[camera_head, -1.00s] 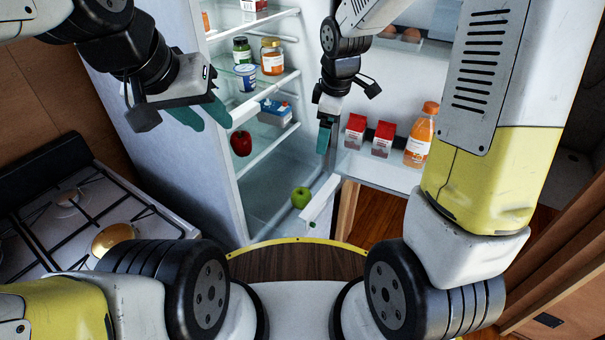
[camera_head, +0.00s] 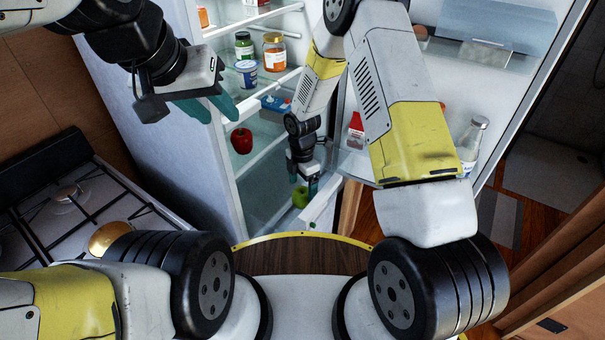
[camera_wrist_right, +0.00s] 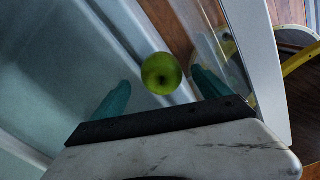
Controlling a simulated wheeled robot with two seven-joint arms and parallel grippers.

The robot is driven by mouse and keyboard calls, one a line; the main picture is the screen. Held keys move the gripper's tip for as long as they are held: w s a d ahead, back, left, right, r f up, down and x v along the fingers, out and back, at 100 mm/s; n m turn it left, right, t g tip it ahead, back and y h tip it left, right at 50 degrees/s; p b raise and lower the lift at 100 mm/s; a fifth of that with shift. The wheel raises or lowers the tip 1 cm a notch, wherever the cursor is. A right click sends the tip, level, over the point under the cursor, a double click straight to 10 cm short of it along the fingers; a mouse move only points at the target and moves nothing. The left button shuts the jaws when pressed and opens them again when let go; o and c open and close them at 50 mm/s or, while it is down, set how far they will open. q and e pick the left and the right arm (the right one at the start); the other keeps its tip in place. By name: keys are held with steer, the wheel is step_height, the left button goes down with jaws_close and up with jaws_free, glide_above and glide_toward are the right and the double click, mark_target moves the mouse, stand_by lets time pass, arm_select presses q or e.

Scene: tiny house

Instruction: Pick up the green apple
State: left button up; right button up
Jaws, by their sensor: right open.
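The green apple (camera_head: 300,197) is low in the open fridge, near the front edge at its bottom. My right gripper (camera_head: 304,184) is right at it in the head view and hides part of it. In the right wrist view the apple (camera_wrist_right: 161,73) lies ahead of and between the two teal fingers of the right gripper (camera_wrist_right: 158,92), which are apart with nothing held. My left gripper (camera_head: 222,105) is at the upper left, in front of the fridge's side wall, away from the apple; its teal fingers overlap in this view.
A red apple (camera_head: 241,140) sits on a shelf above. Jars (camera_head: 273,52), a yogurt cup (camera_head: 247,73) and a blue carton (camera_head: 276,104) stand on the shelves. The fridge door with a milk bottle (camera_head: 470,143) is open at right. A stove (camera_head: 80,215) is at left.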

mark_target(302, 191)
step_height(302, 191, down, 4)
steer(key=shift+s+f, duration=0.1)
steer(key=shift+f, duration=0.1)
steer(key=c, duration=1.6)
